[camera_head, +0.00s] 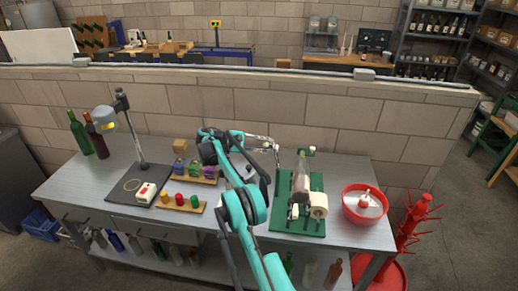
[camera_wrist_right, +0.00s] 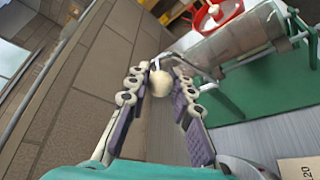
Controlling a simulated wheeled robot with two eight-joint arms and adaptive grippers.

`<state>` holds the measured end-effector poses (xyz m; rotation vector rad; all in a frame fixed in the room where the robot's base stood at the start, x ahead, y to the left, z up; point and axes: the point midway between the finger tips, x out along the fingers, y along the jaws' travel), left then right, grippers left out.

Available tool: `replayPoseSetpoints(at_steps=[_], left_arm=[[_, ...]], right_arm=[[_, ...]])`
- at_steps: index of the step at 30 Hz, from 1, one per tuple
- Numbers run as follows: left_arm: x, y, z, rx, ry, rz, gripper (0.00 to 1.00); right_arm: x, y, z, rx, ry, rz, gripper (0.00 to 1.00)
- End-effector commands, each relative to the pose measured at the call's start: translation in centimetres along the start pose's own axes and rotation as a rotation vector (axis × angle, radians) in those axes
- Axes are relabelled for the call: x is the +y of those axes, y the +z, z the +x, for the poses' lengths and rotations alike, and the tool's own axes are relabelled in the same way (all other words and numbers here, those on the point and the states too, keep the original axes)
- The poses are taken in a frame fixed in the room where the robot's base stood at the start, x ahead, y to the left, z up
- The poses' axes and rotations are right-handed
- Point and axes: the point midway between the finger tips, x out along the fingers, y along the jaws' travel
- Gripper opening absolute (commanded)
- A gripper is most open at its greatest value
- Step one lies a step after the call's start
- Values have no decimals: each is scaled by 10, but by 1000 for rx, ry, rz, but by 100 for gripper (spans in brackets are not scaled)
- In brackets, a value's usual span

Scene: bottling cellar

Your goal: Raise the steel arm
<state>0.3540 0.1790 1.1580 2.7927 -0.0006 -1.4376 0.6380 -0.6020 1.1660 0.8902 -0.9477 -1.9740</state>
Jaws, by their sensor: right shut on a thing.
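The steel arm (camera_wrist_right: 180,60) is a thin bent metal rod that ends in a cream ball knob (camera_wrist_right: 160,82). In the wrist view the knob sits between the fingers of my right gripper (camera_wrist_right: 159,88), which is shut on it. In the head view my right gripper (camera_head: 270,146) is at the back of the bench, left of the green stand (camera_head: 283,215); the knob is hard to make out there. The stand carries a clear cylinder or bottle (camera_head: 300,172) and a cream roller (camera_head: 318,206). My left gripper is not in view.
A red bowl (camera_head: 364,215) stands right of the stand. A lamp (camera_head: 128,125) on a dark base, coloured pots (camera_head: 180,199) on wooden strips and dark bottles (camera_head: 97,138) stand to the left. A block wall (camera_head: 250,105) rises behind the bench.

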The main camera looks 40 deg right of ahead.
Motion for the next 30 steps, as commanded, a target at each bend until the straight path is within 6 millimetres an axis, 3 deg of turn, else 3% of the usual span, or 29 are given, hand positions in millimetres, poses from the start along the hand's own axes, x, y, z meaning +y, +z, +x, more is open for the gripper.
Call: replayPoseSetpoints(at_steps=[17, 18, 21, 30], left_arm=[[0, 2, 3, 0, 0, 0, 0], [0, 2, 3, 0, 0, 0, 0], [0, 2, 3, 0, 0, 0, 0], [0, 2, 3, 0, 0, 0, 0]], right_arm=[[0, -3, 6, -18, 28, -13, 0], [0, -3, 6, -18, 28, -13, 24], [0, -3, 6, -18, 27, -13, 44], [0, -3, 4, -18, 28, -13, 44]])
